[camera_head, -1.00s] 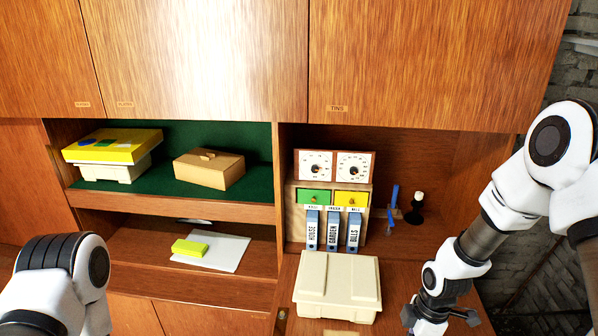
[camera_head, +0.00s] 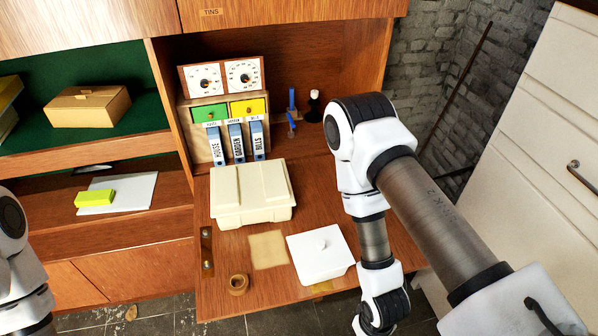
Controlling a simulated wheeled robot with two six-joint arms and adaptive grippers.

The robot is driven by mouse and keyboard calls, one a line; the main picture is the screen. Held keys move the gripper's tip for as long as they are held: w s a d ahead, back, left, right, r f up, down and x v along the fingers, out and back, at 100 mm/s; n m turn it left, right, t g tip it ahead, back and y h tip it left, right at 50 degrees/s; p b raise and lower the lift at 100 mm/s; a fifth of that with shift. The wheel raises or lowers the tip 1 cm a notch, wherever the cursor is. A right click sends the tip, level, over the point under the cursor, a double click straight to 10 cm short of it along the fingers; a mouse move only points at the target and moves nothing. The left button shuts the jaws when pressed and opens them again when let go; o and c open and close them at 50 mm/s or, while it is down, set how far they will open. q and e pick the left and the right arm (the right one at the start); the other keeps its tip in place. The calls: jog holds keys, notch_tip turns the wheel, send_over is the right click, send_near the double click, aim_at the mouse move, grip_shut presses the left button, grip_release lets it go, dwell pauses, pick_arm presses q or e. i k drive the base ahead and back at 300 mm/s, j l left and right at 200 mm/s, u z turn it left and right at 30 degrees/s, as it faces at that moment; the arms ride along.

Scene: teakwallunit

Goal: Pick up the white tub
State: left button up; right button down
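A white tub (camera_head: 320,254) with a lid and a small round knob sits on the lowered wooden desk flap, near its front right. My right arm comes in from the right, and its wrist hangs just right of the tub, apart from it in the picture. My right gripper is cut off below the bottom edge. Only part of my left arm shows at the left edge, and its gripper is out of view.
A cream lidded box (camera_head: 252,194) stands behind the tub. Binders (camera_head: 237,144) and a drawer unit (camera_head: 229,112) stand behind. A white cabinet (camera_head: 545,140) is at right.

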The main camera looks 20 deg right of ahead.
aim_at(334, 274)
jog(key=k+z, duration=0.2)
jog(key=z, duration=0.6)
